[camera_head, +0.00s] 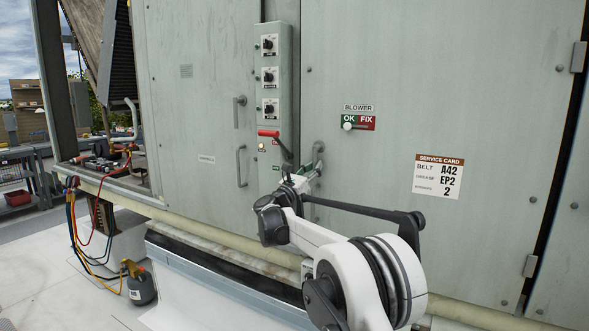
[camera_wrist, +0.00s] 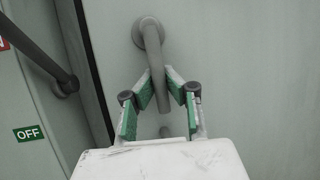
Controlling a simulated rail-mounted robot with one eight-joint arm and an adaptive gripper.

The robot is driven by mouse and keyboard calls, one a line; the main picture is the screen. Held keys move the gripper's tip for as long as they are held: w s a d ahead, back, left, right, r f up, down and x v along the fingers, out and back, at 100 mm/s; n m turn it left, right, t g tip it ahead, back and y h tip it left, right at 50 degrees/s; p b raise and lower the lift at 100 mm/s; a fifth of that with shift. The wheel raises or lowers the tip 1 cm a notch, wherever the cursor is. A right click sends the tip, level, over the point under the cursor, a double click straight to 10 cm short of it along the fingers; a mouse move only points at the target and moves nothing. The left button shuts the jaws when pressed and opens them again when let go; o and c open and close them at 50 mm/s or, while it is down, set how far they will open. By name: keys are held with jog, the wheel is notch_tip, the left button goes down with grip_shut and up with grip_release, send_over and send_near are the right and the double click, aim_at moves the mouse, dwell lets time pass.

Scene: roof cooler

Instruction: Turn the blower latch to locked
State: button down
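The blower latch looks to be the grey bent handle (camera_head: 318,152) on the large door panel, just right of the panel seam. In the wrist view the handle (camera_wrist: 149,38) comes out of a round boss and hangs down, leaning slightly right. My gripper (camera_head: 308,175) is at the handle's lower part. In the wrist view its green-padded fingers (camera_wrist: 160,88) stand on either side of the handle. The pads come very near the bar; I cannot tell whether they press on it. The locked mark is not readable in either view.
Left of the latch are a red-handled lever (camera_head: 268,133) and a switch box (camera_head: 270,75) with dark knobs. An OFF label (camera_wrist: 29,133) shows in the wrist view. A BLOWER OK/FIX slider (camera_head: 348,126) and a service card (camera_head: 439,177) sit on the right panel.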

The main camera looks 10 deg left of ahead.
jog(key=shift+a, duration=0.1)
dwell(0.3)
jog(key=c, duration=2)
grip_release()
jog(key=shift+a, duration=0.1)
jog(key=shift+s, duration=0.1)
jog(key=v, duration=1.1)
jog(key=shift+s+a+f, duration=0.15)
jog(key=shift+s+a, duration=0.05)
jog(key=shift+s, duration=0.15)
